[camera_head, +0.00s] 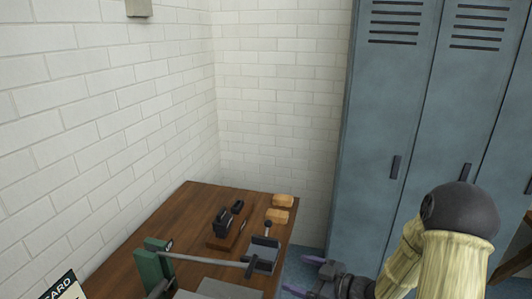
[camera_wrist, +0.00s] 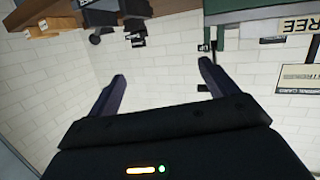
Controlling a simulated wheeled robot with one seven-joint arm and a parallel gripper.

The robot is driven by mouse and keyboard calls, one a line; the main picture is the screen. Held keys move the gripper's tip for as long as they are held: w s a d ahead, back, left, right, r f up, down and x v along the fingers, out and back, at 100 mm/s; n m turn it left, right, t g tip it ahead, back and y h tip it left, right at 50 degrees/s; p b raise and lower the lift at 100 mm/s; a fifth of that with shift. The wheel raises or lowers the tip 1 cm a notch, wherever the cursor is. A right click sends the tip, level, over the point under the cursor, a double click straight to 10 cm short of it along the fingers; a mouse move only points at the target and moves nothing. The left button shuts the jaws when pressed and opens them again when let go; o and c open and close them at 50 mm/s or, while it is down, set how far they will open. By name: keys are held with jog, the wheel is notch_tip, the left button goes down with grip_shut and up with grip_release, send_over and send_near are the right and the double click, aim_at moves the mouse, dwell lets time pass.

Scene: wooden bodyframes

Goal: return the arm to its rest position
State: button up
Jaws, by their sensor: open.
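My gripper (camera_head: 298,275) is at the lower right in the head view, just beyond the right edge of the wooden table (camera_head: 180,225). My arm, with wood-textured links and a dark round joint, reaches in from the right. In the wrist view my gripper (camera_wrist: 162,70) has its two dark fingers spread wide apart. Nothing is between them; a white brick wall shows behind.
On the table are two light wooden blocks (camera_head: 277,216), a dark device on a small board (camera_head: 222,225), and a green-framed tool (camera_head: 156,262) with a long lever. Blue-grey lockers (camera_head: 390,130) stand at right. Brick walls close off the left and back.

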jog(key=s+d+r+m+g+h+p, duration=0.1)
jog(key=s+d+r+m+h+p, duration=0.1)
jog(key=d+r+m+h+p, duration=0.65)
jog(key=s+a+r+m+g+h, duration=0.1)
jog(key=s+g+h, duration=0.1)
jog(key=s, duration=0.5)
jog(key=s+a+r+m+g+h, duration=0.1)
jog(key=s+a+m+g+h, duration=0.1)
jog(key=s, duration=0.5)
jog(key=shift+r+g, duration=0.25)
jog(key=shift+g, duration=0.35)
